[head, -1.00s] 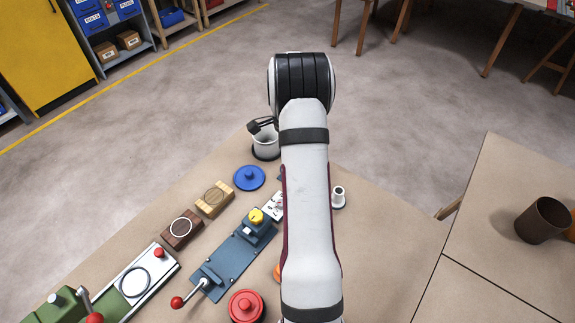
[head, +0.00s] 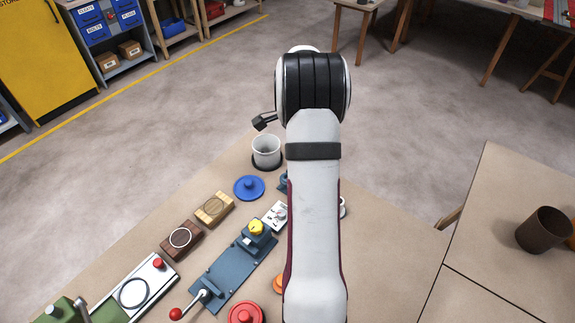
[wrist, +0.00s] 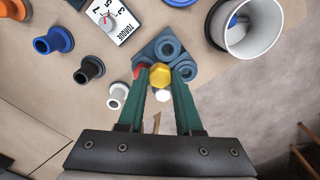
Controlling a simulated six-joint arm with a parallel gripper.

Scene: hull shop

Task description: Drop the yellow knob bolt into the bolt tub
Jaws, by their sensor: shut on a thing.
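My gripper (wrist: 161,92) is in the wrist view, its two green fingers shut on the yellow knob bolt (wrist: 160,75). The yellow head shows between the fingertips, with a small white end below it. Behind it is a blue-grey block (wrist: 172,50) with round sockets and a bit of red; I cannot tell the gap between. The white tub (wrist: 262,28), which I take for the bolt tub, is at the upper right. In the head view the tub (head: 267,153) stands near the bench's far edge, left of my arm. My arm hides the held bolt there.
Several flanged pieces stand left in the wrist view: blue (wrist: 53,41), black (wrist: 89,69), white (wrist: 117,96). A gauge card (wrist: 112,20) lies near. In the head view, a blue knobbed disc (head: 249,187) and a blue-grey lever fixture (head: 236,268) sit left of my arm.

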